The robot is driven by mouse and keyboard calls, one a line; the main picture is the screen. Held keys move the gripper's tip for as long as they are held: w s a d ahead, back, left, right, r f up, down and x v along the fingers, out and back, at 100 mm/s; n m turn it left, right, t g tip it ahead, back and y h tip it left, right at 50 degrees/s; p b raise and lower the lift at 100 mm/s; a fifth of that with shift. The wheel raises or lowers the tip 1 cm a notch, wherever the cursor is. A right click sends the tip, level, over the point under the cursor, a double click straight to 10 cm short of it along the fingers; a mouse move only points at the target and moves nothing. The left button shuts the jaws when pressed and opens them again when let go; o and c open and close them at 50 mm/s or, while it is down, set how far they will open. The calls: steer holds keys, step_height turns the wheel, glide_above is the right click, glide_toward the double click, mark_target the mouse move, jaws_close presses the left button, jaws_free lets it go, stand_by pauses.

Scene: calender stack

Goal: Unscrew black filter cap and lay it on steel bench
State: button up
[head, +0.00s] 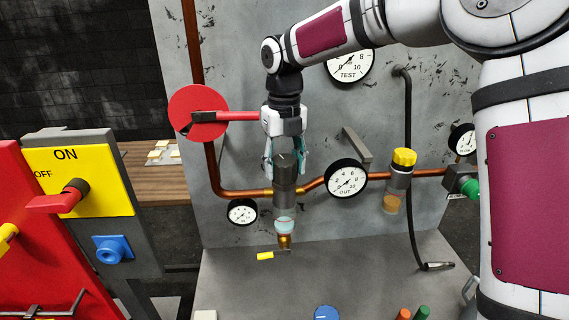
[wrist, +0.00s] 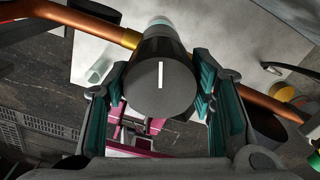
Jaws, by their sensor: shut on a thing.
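The black filter cap (head: 286,161) sits atop the dark filter housing (head: 285,190) on the copper pipe, in line with it; I cannot tell how tightly it is seated. A clear bowl (head: 284,226) hangs below the housing. In the wrist view the cap (wrist: 161,88) faces me as a dark disc with a white line running up and down. My gripper (head: 285,157) points down over the cap and is shut on it, with its teal-padded fingers (wrist: 162,92) on opposite sides. The steel bench (head: 335,275) lies below and in front.
A yellow-topped filter (head: 403,157) and the OUT gauge (head: 346,180) stand to the right. A red lever disc (head: 198,113) is at left. A yellow-handled drain valve (head: 267,256) projects below the bowl. A blue knob (head: 326,313) is at the front; bare bench lies between.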

mark_target(284, 160)
steer(key=shift+r, duration=0.3)
steer(key=shift+r, duration=0.7)
steer(key=shift+r, duration=0.15)
steer(key=shift+r, duration=2.45)
